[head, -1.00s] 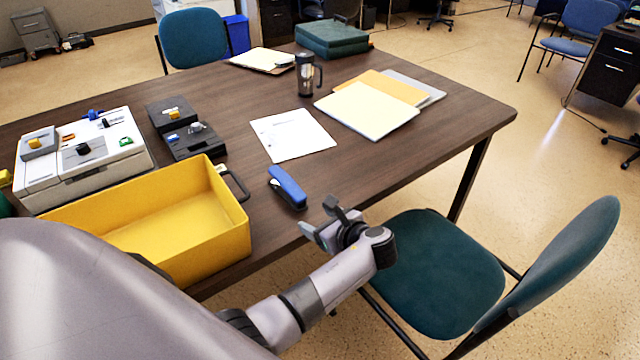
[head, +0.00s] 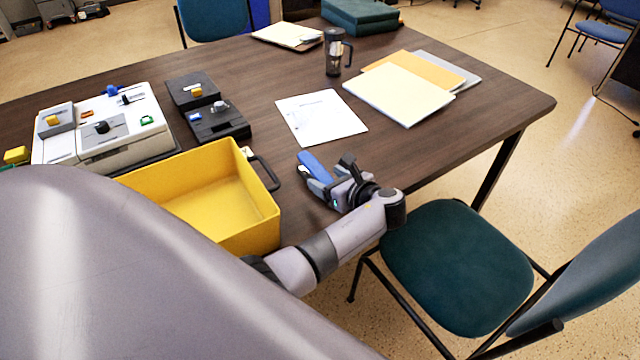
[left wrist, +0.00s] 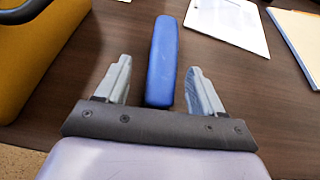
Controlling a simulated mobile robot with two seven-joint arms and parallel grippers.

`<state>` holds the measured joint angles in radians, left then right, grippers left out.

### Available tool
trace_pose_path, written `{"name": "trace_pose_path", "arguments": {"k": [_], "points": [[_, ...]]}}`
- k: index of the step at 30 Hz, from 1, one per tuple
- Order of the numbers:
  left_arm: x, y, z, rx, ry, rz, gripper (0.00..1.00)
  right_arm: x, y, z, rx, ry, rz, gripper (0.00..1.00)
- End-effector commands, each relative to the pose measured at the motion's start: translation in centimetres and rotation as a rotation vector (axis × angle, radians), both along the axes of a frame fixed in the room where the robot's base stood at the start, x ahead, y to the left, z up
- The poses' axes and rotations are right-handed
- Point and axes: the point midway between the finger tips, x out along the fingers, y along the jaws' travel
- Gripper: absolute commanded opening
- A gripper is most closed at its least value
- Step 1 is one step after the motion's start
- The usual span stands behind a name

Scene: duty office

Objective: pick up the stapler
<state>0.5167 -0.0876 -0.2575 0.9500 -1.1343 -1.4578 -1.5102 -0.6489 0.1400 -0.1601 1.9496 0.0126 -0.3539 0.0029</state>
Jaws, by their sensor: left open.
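The blue stapler (head: 315,167) lies on the dark wooden table near its front edge, just right of the yellow bin. My left gripper (head: 334,182) is at the stapler's near end, and it hides part of the stapler in the head view. In the left wrist view the stapler (left wrist: 162,62) lies lengthwise between the two spread fingers of the left gripper (left wrist: 160,82). The fingers are open, with a gap on each side of the stapler. My right gripper is not seen.
A yellow bin (head: 262,213) with a black handle stands left of the stapler. A white paper (head: 320,117), folders (head: 400,92) and a dark mug (head: 334,55) lie or stand beyond it. A teal chair (head: 455,260) is at the table's front right.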

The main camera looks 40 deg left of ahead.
Motion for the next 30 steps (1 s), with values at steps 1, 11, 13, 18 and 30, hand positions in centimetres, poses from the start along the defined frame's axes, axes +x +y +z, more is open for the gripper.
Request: {"name": "trace_pose_path", "arguments": {"k": [1,11,13,18,30], "points": [[0.4,0.7,-0.4,0.001,0.0,0.003,0.68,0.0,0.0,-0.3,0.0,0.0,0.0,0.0],[1.7,3.5,-1.6,-0.001,-0.001,0.0,0.68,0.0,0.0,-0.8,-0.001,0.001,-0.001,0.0],[1.7,3.6,-1.6,-0.001,-0.001,0.0,0.68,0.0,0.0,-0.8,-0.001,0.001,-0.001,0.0],[1.7,3.6,-1.6,-0.001,-0.001,0.002,0.55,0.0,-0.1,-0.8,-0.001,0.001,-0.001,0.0],[1.7,3.6,-1.5,-0.001,-0.002,0.001,0.02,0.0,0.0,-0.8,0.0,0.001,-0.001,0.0]]}}
